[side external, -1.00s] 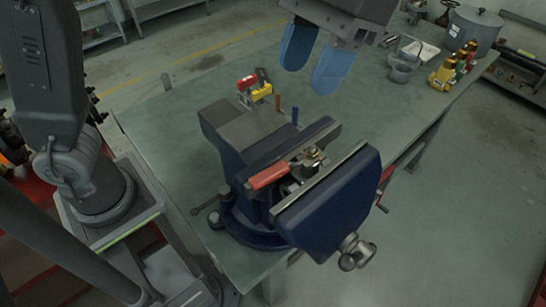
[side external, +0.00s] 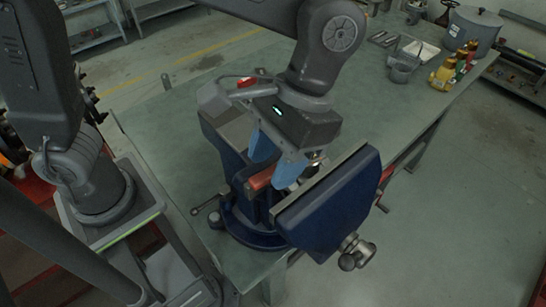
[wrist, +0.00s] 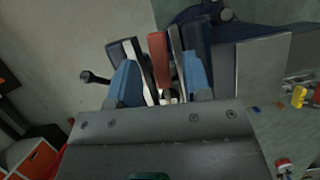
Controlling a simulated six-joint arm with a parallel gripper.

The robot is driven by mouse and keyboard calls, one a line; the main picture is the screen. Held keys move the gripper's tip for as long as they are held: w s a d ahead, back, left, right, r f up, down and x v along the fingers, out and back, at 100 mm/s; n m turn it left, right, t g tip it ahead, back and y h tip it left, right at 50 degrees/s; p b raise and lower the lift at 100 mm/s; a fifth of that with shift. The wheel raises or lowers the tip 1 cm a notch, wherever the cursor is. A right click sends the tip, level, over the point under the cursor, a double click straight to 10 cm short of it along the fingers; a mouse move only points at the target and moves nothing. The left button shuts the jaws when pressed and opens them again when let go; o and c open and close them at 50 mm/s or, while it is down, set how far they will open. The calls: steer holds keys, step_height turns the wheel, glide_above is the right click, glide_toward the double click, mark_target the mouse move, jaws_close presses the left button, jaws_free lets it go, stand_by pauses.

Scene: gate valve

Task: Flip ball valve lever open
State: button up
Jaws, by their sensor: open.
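The red valve lever (side external: 259,181) lies low beside the jaws of the blue vise (side external: 322,213), which holds the valve. My gripper (side external: 277,164) is over the vise with its blue fingers pointing down at the lever. In the wrist view the red lever (wrist: 159,58) shows between the two spread fingers of my gripper (wrist: 161,80), with space on both sides. The gripper is open and not closed on it. Most of the valve body is hidden by my gripper and the vise jaw.
The vise stands at the front edge of the green workbench (side external: 165,130). The left part of the bench is clear.

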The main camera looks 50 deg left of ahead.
steer(key=shift+s+f, duration=0.15)
steer(key=shift+f, duration=0.1)
steer(key=shift+c, duration=0.4)
jaws_close()
